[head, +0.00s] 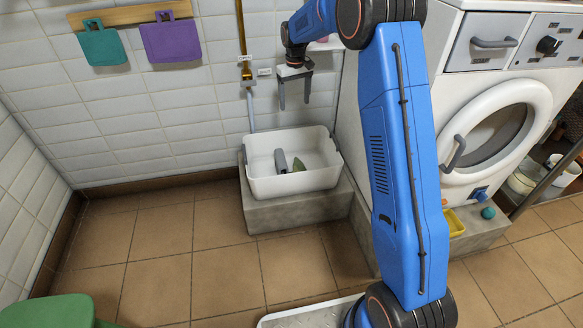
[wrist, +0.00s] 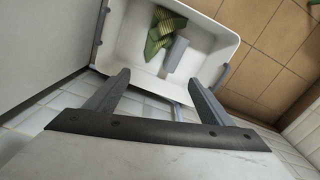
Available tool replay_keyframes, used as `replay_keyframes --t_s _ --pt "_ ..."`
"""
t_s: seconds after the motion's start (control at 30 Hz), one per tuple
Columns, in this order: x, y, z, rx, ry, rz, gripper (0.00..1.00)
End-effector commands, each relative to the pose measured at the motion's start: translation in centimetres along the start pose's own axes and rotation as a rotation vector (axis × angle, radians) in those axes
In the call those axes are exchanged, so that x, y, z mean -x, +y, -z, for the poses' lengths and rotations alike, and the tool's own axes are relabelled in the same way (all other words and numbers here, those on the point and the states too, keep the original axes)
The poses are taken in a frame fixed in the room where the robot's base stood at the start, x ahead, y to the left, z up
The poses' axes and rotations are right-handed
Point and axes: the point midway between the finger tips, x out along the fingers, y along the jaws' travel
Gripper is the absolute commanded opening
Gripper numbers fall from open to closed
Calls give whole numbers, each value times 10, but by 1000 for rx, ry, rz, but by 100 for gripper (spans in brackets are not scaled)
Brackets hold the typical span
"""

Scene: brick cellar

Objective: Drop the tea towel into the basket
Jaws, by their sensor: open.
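The basket, a white open tub (head: 293,185), stands on a low grey block by the tiled wall; it also shows in the wrist view (wrist: 118,52). The tea towel, a crumpled green cloth with yellowish stripes (wrist: 162,30), lies inside the basket; in the head view it is a small green patch (head: 299,165). My gripper (head: 294,105) is open and empty above the basket, fingers pointing down. In the wrist view its two fingers (wrist: 157,82) are spread apart, with nothing between them, and the towel lies beyond their tips.
A grey block-like object (head: 281,161) lies in the basket beside the towel. A white washing machine (head: 450,100) stands to the right. A teal piece (head: 103,46) and a purple piece (head: 170,40) hang from a wooden rail. A green stool (head: 50,312) is at lower left. Tiled floor between is clear.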

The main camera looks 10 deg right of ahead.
Motion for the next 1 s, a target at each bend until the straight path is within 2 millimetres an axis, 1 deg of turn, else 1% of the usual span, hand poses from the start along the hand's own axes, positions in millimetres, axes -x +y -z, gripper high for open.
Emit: replay_keyframes --t_s 0.03,0.2,0.3,0.4,0.6,1.0 --pt "11 0 0 0 2 0 75" --pt "42 0 0 0 2 0 75" --pt "55 0 0 0 1 0 75" --pt "64 0 0 0 0 0 75" --pt "71 0 0 0 -1 0 75" --pt "72 0 -1 -1 0 0 75"
